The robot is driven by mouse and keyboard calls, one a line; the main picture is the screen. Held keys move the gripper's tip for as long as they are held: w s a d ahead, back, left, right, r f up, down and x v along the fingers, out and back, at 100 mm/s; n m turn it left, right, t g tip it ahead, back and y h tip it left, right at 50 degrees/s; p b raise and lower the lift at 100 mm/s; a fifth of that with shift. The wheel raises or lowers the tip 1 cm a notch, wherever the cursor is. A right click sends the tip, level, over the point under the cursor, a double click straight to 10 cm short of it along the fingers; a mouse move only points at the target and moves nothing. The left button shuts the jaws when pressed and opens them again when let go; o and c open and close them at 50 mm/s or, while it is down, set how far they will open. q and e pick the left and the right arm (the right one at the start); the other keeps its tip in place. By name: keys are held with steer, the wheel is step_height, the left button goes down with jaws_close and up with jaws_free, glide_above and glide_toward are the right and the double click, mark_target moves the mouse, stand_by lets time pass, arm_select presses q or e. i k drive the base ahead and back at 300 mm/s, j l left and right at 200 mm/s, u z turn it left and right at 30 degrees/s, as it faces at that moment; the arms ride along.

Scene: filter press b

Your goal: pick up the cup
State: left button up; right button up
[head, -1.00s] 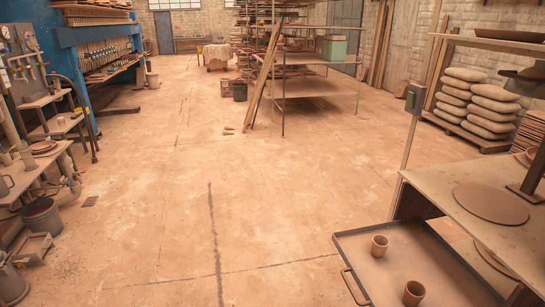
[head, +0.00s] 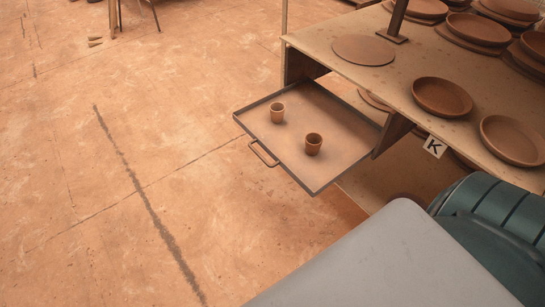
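Two small brown clay cups stand upright in a pulled-out tray (head: 338,122) in the head view. One cup (head: 277,113) is toward the tray's far left side. The other cup (head: 313,145) is nearer and a little to the right. The cups stand apart from each other. I cannot tell from the frames which one the task means. Neither of my grippers shows in this view.
The tray has a raised dark rim and a handle (head: 264,153) at its left end. A wooden bench (head: 400,75) above it on the right holds several clay dishes (head: 442,97) and a K label (head: 434,147).

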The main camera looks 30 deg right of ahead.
mark_target(313, 141)
steer(key=z, duration=1.2)
